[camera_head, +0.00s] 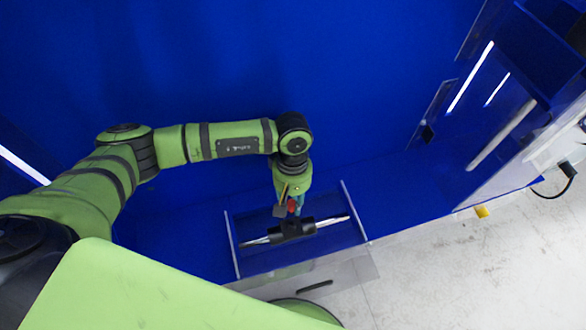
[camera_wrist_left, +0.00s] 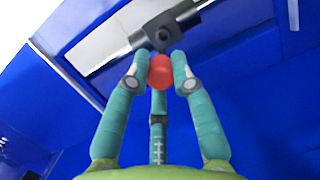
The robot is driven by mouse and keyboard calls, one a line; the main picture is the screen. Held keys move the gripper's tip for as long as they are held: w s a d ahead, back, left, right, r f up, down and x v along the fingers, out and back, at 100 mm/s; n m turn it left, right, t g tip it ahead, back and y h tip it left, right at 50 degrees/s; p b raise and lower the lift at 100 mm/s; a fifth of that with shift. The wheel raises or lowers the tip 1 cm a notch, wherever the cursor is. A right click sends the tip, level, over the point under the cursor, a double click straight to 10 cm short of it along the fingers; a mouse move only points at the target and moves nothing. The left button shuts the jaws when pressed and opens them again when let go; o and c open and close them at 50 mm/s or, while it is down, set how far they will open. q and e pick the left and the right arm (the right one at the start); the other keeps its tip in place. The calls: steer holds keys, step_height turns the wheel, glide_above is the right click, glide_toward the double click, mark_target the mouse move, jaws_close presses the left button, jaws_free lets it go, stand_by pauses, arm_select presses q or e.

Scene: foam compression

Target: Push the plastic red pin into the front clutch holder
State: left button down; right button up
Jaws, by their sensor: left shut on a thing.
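The red pin (camera_wrist_left: 161,70) is between the teal fingertips of my left gripper (camera_wrist_left: 160,66), which is shut on it. In the head view the red pin (camera_head: 292,205) shows as a small red spot below my left wrist. The black clutch holder (camera_head: 292,230) sits on a silver rod across a clear stand. In the left wrist view the holder (camera_wrist_left: 163,34) has a round hole facing the gripper, just beyond the red pin. I cannot tell whether the pin touches the holder. My right gripper is not in view.
The clear stand (camera_head: 234,247) has upright side plates and stands near the edge of the blue table (camera_head: 400,215). Clear panels and a pale rod (camera_head: 502,135) are at the right. A small yellow object (camera_head: 481,211) lies near the table edge. The blue surface behind the arm is clear.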

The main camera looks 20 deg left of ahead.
mark_target(292, 213)
arm_select(q)
steer(key=shift+w, duration=0.1)
steer(key=shift+r, duration=0.1)
steer(key=shift+s+d+f+b, duration=0.1)
steer(key=shift+s+f+b, duration=0.3)
steer(key=shift+f, duration=0.2)
step_height(292, 213, down, 4)
steer(key=b, duration=0.2)
steer(key=shift+w+b, duration=0.1)
steer(key=shift+b, duration=0.3)
steer(key=shift+f+b, duration=0.4)
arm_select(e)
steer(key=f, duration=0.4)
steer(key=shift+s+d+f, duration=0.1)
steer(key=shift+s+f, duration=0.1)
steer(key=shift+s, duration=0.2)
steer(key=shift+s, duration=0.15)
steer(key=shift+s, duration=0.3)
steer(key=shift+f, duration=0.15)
